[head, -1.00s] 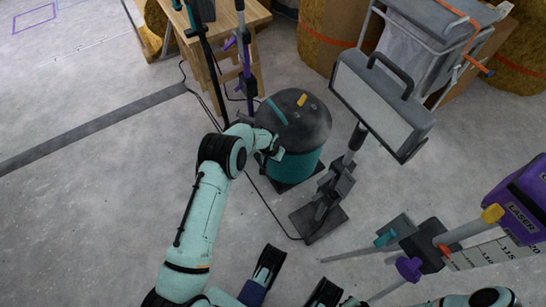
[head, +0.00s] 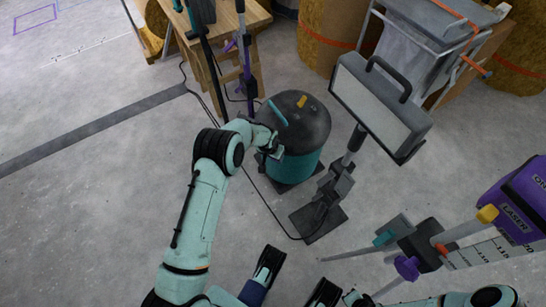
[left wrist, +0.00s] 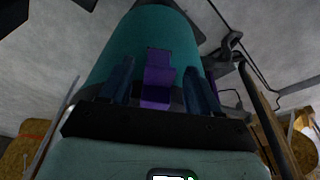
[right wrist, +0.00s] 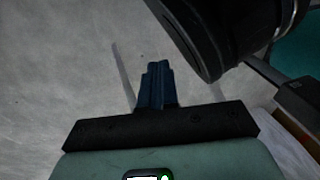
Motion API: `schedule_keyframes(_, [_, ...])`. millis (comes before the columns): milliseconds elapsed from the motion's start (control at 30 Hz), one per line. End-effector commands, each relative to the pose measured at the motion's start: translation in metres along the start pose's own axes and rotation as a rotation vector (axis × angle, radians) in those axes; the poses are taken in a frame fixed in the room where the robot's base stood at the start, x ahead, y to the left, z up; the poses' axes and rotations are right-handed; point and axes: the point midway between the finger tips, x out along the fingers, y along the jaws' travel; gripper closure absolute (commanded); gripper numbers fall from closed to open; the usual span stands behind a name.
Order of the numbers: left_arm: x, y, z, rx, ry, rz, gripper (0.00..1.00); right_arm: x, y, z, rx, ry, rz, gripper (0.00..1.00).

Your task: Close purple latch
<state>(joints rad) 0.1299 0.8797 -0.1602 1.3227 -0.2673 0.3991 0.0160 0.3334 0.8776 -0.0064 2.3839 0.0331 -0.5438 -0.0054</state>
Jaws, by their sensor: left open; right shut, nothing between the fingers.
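The purple latch (left wrist: 158,68) is on the side of the teal canister (left wrist: 112,48) in the left wrist view. My left gripper (left wrist: 160,82) is open, with one finger on each side of the latch. I cannot tell whether the fingers touch it. In the head view the canister (head: 300,166) has a dark domed lid (head: 302,115), and my left gripper (head: 273,149) is at its near left side. The latch is hidden there. My right gripper (right wrist: 156,82) is shut and empty over grey floor in the right wrist view.
A work lamp (head: 378,105) on a stand is right of the canister. A wooden workbench (head: 228,55) is behind it. A dark cable (head: 262,195) lies on the floor in front. A purple laser box (head: 515,205) and tripod parts (head: 415,245) are at lower right.

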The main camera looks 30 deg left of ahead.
Motion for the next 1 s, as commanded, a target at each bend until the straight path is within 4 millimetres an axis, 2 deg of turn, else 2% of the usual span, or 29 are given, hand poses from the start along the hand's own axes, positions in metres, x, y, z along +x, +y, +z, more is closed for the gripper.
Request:
schedule_keyframes(33, [-0.018,0.000,-0.002,0.000,0.004,0.000,0.38,-0.009,-0.007,-0.007,-0.007,0.024,-0.012,1.00])
schedule_keyframes(200, [-0.056,0.000,-0.001,0.000,0.002,0.000,0.38,-0.027,-0.025,-0.029,-0.025,0.097,-0.045,1.00])
schedule_keyframes(333, [-0.079,0.000,-0.001,0.000,0.002,0.000,0.38,-0.036,-0.032,-0.032,-0.032,0.113,-0.056,1.00])
schedule_keyframes(400, [-0.087,0.000,0.000,0.001,0.000,0.000,0.38,-0.038,-0.032,-0.026,-0.033,0.094,-0.056,1.00])
schedule_keyframes(600, [-0.097,0.000,0.001,0.000,-0.002,-0.001,0.38,-0.040,-0.032,-0.018,-0.034,0.072,-0.055,1.00])
schedule_keyframes(1000, [-0.097,0.000,0.001,0.000,-0.002,0.000,0.38,-0.039,-0.032,-0.018,-0.034,0.071,-0.055,1.00])
